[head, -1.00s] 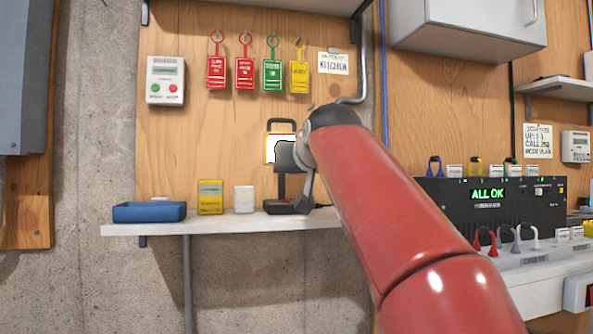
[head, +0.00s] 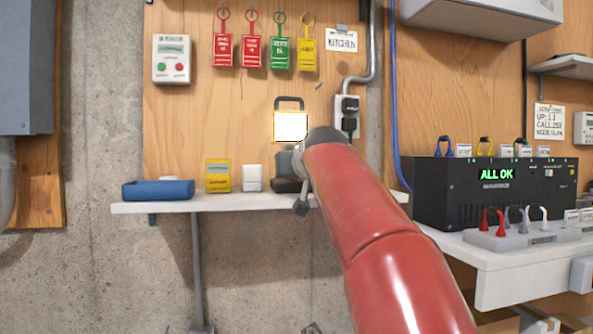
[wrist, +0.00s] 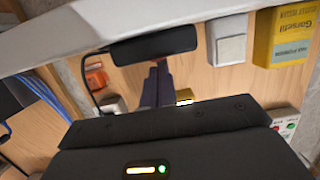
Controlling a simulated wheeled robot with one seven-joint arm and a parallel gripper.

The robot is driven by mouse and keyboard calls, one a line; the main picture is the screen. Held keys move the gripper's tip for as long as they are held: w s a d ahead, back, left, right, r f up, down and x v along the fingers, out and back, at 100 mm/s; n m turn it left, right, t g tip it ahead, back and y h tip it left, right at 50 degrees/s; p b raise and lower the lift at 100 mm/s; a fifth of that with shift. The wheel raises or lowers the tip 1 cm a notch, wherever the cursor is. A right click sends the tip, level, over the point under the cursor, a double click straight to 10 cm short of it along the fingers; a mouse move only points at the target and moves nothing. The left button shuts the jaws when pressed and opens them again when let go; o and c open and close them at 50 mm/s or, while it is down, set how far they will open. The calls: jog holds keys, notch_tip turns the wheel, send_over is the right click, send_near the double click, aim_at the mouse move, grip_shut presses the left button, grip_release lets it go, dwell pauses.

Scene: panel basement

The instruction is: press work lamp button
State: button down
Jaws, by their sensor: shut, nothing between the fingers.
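The work lamp (head: 290,126) stands on the wall shelf, its yellow-framed panel lit white with a dark handle on top. Its dark base (head: 288,186) rests on the shelf and also shows in the wrist view (wrist: 155,45), where the scene appears upside down. My gripper (wrist: 157,82) is shut and empty, its dark narrow fingers pointing toward the lamp base. In the head view my red arm and the dark end of my gripper overlap the lamp's lower part. I cannot make out the lamp button, nor whether my fingers touch the lamp.
A white box (head: 252,178), a yellow box (head: 218,176) and a blue tray (head: 158,190) stand left of the lamp on the shelf (head: 140,207). A wall socket (head: 347,124) is right of the lamp. A black unit (head: 490,195) reads ALL OK at right.

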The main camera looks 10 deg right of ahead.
jog(key=shift+f+b, duration=0.6)
jog(key=shift+f, duration=0.45)
jog(key=shift+w, duration=0.1)
jog(key=r+p, duration=0.4)
jog(key=r, duration=0.1)
jog(key=shift+s, duration=0.2)
jog(key=b+v, duration=0.2)
jog(key=v, duration=0.8)
jog(key=s+f+g, duration=0.3)
jog(key=s+f, duration=0.6)
jog(key=f, duration=0.6)
jog(key=s+f+g, duration=0.3)
jog(key=s+f, duration=0.6)
jog(key=f, duration=0.6)
jog(key=s+f+g, duration=0.4)
jog(key=s+f, duration=0.5)
jog(key=f, duration=0.5)
jog(key=shift+f, duration=0.4)
